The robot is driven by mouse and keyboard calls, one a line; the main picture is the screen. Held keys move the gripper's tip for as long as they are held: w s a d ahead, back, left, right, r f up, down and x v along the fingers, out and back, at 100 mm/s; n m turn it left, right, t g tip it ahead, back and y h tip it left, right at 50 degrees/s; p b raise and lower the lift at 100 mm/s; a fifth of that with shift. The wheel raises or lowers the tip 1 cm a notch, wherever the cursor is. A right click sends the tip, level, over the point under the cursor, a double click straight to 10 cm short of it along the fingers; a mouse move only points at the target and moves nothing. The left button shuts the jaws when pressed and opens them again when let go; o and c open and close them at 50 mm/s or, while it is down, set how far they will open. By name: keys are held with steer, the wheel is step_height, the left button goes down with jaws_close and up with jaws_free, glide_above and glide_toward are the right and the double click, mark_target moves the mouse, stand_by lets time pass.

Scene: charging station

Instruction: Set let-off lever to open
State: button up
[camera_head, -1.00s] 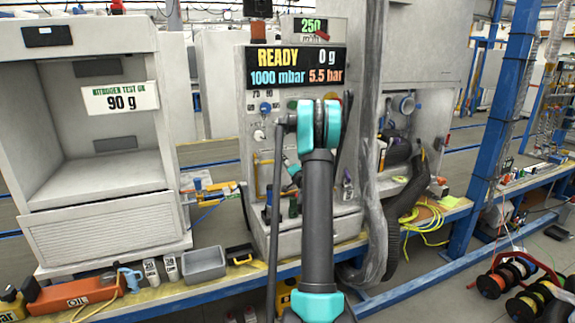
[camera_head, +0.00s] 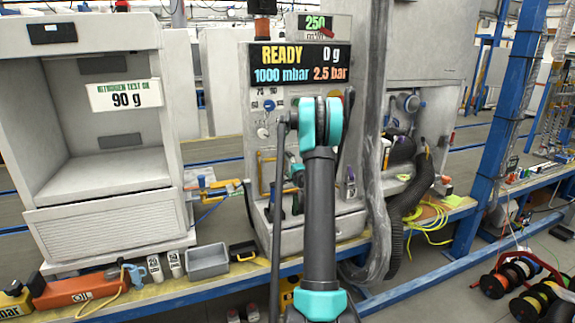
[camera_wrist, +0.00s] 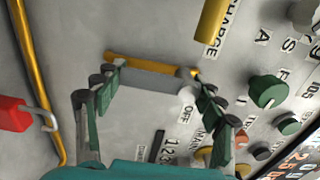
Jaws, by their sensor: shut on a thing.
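A yellow lever (camera_wrist: 150,64) lies across the grey panel in the wrist view, its right end at a small pivot. A label reading "OFF" is below its right end. My gripper (camera_wrist: 155,80) has its fingers set wide, with the tips against the lever near both ends, and is shut on it. In the head view my arm hides the gripper and the lever. The display (camera_head: 298,64) above reads READY, 0 g, 1000 mbar, 2.5 bar.
A yellow handle (camera_wrist: 212,20) is just above right of the lever. A green knob (camera_wrist: 267,91) and other knobs crowd the right. A yellow pipe (camera_wrist: 38,80) and a red padlock (camera_wrist: 14,114) are at left. A grey hose (camera_head: 378,210) hangs right of my arm.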

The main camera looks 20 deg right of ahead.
steer(key=o, duration=1.7)
steer(key=shift+s, duration=0.1)
steer(key=s, duration=1.1)
steer(key=shift+s, duration=0.4)
